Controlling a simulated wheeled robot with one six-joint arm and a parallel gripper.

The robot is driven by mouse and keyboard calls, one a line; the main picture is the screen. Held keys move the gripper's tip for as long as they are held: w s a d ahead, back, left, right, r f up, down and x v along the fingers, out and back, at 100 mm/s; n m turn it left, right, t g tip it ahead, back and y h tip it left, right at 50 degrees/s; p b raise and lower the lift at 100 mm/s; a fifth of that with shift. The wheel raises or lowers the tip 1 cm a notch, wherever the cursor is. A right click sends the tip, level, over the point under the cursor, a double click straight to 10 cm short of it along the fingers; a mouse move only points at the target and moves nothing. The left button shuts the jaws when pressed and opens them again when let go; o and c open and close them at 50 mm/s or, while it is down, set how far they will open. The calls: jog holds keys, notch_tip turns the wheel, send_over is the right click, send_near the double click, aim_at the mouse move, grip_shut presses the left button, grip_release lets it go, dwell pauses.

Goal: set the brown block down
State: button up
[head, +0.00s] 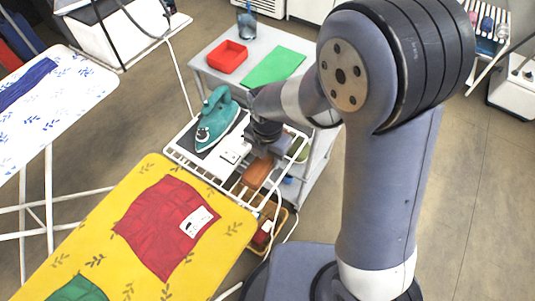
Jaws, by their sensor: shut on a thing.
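The brown block (257,172) is in the head view, just below my gripper (261,152), over the white wire rack at the end of the yellow ironing board. My gripper is shut on the block. The fingertips are partly hidden by the wrist and the block. I cannot tell whether the block touches the rack wires (222,186) or hangs a little above them.
A teal iron (217,118) stands on the rack's left part, close to my gripper. A grey trolley behind holds a red tray (227,56), a green mat (273,67) and a dark cup (246,22). A red garment (165,228) lies on the yellow board (70,228).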

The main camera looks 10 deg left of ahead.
jog(key=shift+f, duration=0.15)
jog(key=o, duration=1.3)
notch_tip(320, 180, up, 12)
jog(key=shift+r+p, duration=0.2)
jog(key=shift+p, duration=0.15)
jog(key=shift+f, duration=0.1)
